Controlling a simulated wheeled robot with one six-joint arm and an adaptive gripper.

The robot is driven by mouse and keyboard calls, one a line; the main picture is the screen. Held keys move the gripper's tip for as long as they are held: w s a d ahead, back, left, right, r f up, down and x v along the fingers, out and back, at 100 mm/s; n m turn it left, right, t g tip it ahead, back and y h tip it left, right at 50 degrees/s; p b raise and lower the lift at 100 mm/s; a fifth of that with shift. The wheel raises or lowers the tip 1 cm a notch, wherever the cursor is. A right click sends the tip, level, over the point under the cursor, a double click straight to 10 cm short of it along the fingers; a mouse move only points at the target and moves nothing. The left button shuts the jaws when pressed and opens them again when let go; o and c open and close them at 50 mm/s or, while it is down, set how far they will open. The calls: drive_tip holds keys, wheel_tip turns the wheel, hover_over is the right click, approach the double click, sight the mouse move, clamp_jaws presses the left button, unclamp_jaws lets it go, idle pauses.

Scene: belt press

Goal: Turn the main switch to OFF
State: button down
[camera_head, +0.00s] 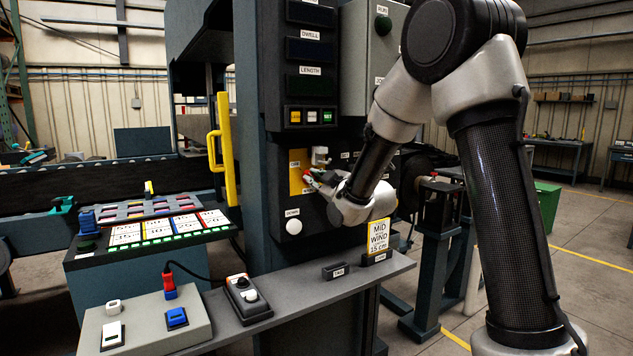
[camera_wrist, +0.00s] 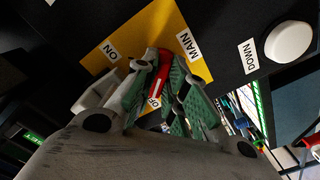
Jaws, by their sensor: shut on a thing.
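The main switch has a red handle (camera_wrist: 160,68) on a yellow plate (camera_wrist: 102,62), with MAIN, ON and OFF labels. My gripper (camera_wrist: 157,82) is shut on the red handle, with a green-padded finger on each side. In the wrist view the handle slants down toward the partly hidden OFF label (camera_wrist: 153,103); the ON label (camera_wrist: 110,50) is to its left. I cannot tell whether the handle is fully at OFF. In the head view my gripper (camera_head: 313,178) reaches the yellow plate (camera_head: 296,184) from the right and hides most of the switch.
A white DOWN button (camera_head: 293,227) is below the plate. A yellow handle (camera_head: 226,148) stands to the left. A grey shelf (camera_head: 300,293) below carries a small control box (camera_head: 248,297) and a yellow-framed sign (camera_head: 379,237). A panel of lit buttons (camera_head: 312,116) is above.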

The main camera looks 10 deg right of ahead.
drive_tip(key=shift+n, duration=0.6)
drive_tip(key=c, duration=1.5)
unclamp_jaws()
drive_tip(key=shift+o, duration=0.2)
